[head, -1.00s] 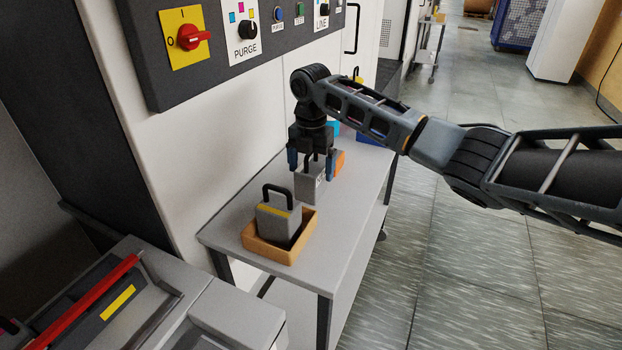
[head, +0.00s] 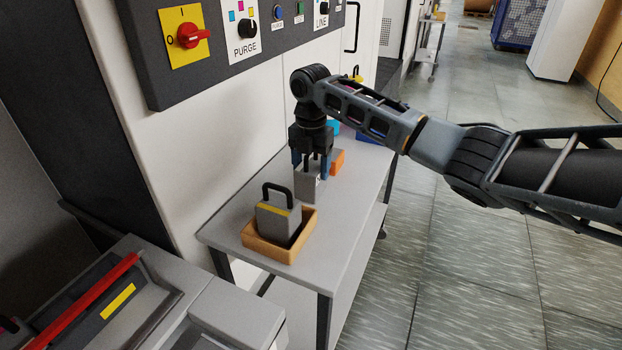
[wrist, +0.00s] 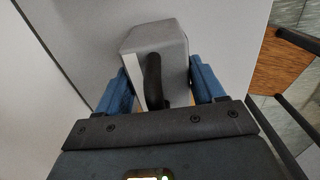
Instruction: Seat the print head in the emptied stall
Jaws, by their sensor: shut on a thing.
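My gripper (head: 311,163) is over the side table, its blue fingers on both sides of a grey print head (head: 306,187). In the wrist view, this grey print head (wrist: 165,45) with its black loop handle sits between the fingers (wrist: 160,90). It looks upright; I cannot tell whether its underside touches the table. A second grey print head (head: 278,222), with a yellow stripe and black handle, stands in a wooden tray (head: 270,252) nearer the camera. I cannot make out the emptied stall in these frames.
The grey side table (head: 228,232) stands against the white machine. An orange block (head: 338,161) and a cyan item (head: 334,127) are behind my gripper. A grey unit with a red bar (head: 88,292) is at lower left. A control panel (head: 215,65) is above.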

